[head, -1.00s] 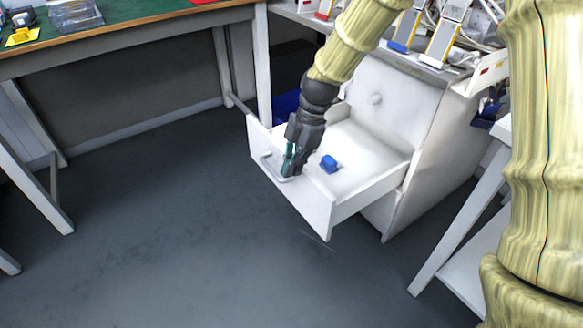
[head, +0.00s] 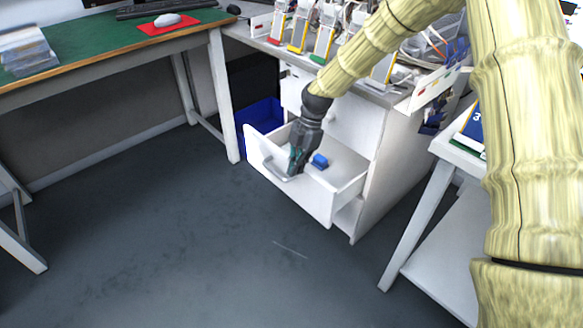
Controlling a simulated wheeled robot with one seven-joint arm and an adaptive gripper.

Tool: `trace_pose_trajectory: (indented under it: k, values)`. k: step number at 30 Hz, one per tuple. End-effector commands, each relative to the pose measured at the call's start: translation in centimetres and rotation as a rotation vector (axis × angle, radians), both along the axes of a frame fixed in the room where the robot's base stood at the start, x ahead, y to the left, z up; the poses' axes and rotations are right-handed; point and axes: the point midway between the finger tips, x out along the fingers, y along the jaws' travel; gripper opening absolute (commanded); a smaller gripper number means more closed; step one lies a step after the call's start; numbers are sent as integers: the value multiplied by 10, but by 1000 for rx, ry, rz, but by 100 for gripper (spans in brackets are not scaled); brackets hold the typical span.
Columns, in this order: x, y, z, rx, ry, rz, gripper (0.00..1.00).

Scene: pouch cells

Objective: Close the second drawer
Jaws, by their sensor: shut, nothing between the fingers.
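The open white drawer (head: 300,197) sticks out of the white cabinet (head: 385,185), below another drawer front. Its front panel faces the lower left and carries a pale handle (head: 272,168). My gripper (head: 295,164) is shut and points down at the top edge of the drawer front, near the handle. Nothing shows between its fingers. Whether the fingertips touch the panel is not clear. A small blue object (head: 320,161) lies inside the drawer, just right of the gripper. My forearm hides part of the upper cabinet front.
A green-topped bench (head: 95,45) stands left, with a blue bin (head: 262,118) beside its leg. Devices and cables crowd the cabinet top. A white side table (head: 462,147) stands right. The grey floor (head: 190,245) before the drawer is clear.

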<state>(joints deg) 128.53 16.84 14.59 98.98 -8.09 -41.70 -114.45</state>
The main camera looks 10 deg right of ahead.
Motion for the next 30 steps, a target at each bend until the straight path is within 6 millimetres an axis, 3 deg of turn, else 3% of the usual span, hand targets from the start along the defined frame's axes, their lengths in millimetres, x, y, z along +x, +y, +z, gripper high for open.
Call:
trace_pose_trajectory:
  k: [3, 10, 30]
  values:
    - [10, -17, 3, 1, -1, -3, 0]
    - [20, -36, 1, 0, 0, -2, 0]
    - [21, -38, 0, 0, 0, 0, 0]
